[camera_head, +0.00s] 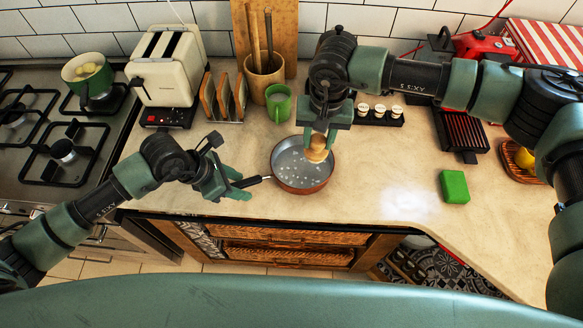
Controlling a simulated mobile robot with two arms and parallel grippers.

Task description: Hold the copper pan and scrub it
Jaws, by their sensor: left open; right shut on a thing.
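The copper pan (301,183) sits on the beige counter with its handle (254,181) pointing left. Its grey inside has pale specks. My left gripper (238,186) is open at the outer end of the handle; I cannot tell whether its fingers touch it. My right gripper (318,137) points down over the back right of the pan and is shut on a wooden scrubber (317,154). The scrubber's lower end is over the pan's inside; whether it touches the pan is unclear.
A green sponge (454,186) lies on the counter at right. Behind the pan stand a green mug (279,103), a wooden utensil pot (264,78), a toast rack (223,98) and a toaster (168,66). A stove (40,130) is at left. Bare counter lies between pan and sponge.

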